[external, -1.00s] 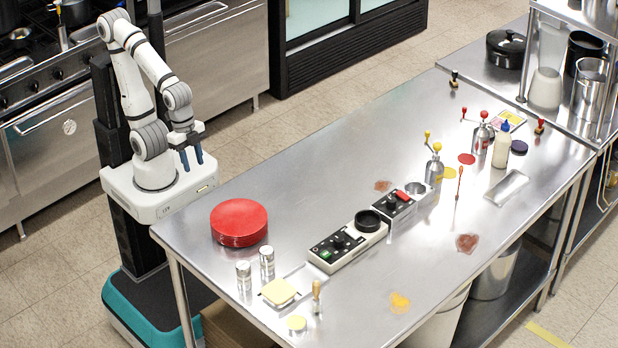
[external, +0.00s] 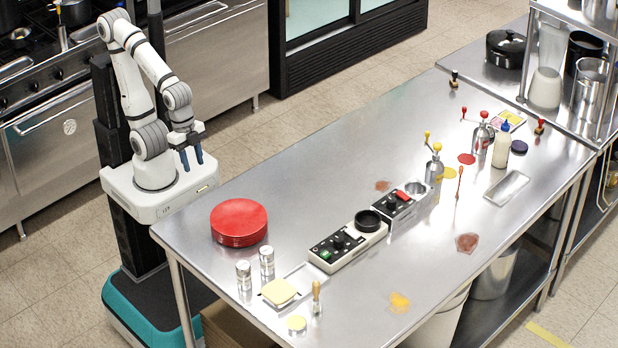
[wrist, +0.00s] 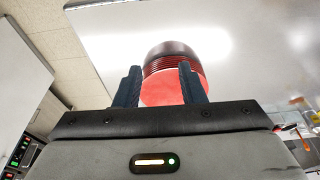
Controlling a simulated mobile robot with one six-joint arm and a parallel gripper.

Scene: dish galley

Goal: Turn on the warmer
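Two low control units stand end to end mid-table. The nearer unit (external: 338,252) has a black panel with knobs, a green switch (external: 326,255) and a black round cup on top. The farther unit (external: 402,209) has a black panel with a knob, a red switch (external: 402,196) and a metal cup. I cannot tell which one is the warmer; neither shows clearly in the wrist view. My gripper (external: 192,158) is open and empty, its fingers pointing down, left of the table and well away from both units. Its parted fingers also show in the wrist view (wrist: 160,88).
A red round stack (external: 238,222) lies on the table between my arm and the units. Two shakers (external: 255,268) and a tray with a yellowish square block (external: 280,292) are at the near end. Pump bottles (external: 434,170) and a squeeze bottle (external: 501,150) stand farther right. The table's far-left strip is clear.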

